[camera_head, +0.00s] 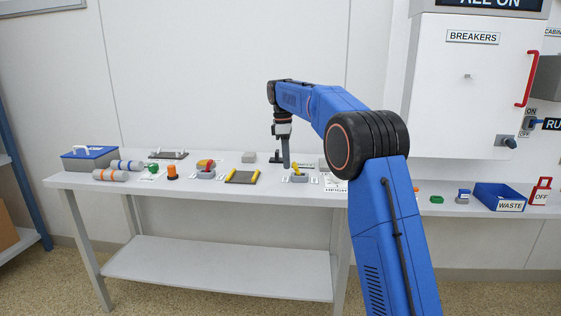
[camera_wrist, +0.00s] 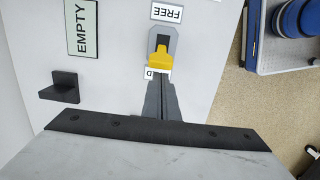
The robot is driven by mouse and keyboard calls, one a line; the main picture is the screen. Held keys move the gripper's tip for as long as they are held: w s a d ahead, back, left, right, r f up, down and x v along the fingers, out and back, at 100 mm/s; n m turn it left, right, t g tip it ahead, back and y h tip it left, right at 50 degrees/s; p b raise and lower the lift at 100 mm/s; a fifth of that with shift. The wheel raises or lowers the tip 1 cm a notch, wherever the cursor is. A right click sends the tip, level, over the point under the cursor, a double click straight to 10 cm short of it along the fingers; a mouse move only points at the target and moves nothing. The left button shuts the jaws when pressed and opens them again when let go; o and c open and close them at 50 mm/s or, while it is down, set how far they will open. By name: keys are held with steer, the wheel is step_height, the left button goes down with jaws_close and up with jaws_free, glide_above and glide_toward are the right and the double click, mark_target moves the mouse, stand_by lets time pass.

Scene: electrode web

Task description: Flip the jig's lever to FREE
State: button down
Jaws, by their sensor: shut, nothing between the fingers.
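The jig's lever (camera_head: 297,173) is yellow and stands on a small grey base on the bench. In the wrist view the yellow lever (camera_wrist: 160,58) sits over its grey base, with a dark slot towards the FREE label (camera_wrist: 167,13). The lever leans away from FREE, towards a partly hidden label ending in "D" (camera_wrist: 150,73). My gripper (camera_head: 286,165) points down just beside the lever in the head view. In the wrist view my gripper's fingers (camera_wrist: 161,84) are together and empty, close to the lever's yellow end. I cannot tell whether they touch it.
An EMPTY label (camera_wrist: 83,28) and a black bracket (camera_wrist: 62,88) are left of the lever in the wrist view. On the bench (camera_head: 210,193) a dark plate with yellow edges (camera_head: 242,177) lies left of the lever. A blue WASTE bin (camera_head: 497,197) is further right.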

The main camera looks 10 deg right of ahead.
mark_target(294, 163)
steer(key=shift+d+r, duration=0.15)
steer(key=shift+d, duration=0.15)
steer(key=shift+d, duration=0.1)
steer(key=shift+s+d+r+t+y, duration=0.25)
steer(key=shift+d+y, duration=0.2)
steer(key=shift+y, duration=0.25)
steer(key=shift+s+d+r+t+y, duration=0.15)
steer(key=shift+d+r+t+y, duration=0.1)
steer(key=shift+d+y, duration=0.35)
steer(key=d+y, duration=0.1)
steer(key=y, duration=0.1)
steer(key=s+d+t+y, duration=0.1)
steer(key=d+y, duration=0.1)
steer(key=shift+r+t+y, duration=0.15)
steer(key=shift+t+y, duration=0.15)
steer(key=shift+y, duration=0.1)
steer(key=shift+a, duration=0.25)
steer(key=shift+d, duration=0.1)
steer(key=shift+r, duration=0.2)
steer(key=shift+r, duration=0.6)
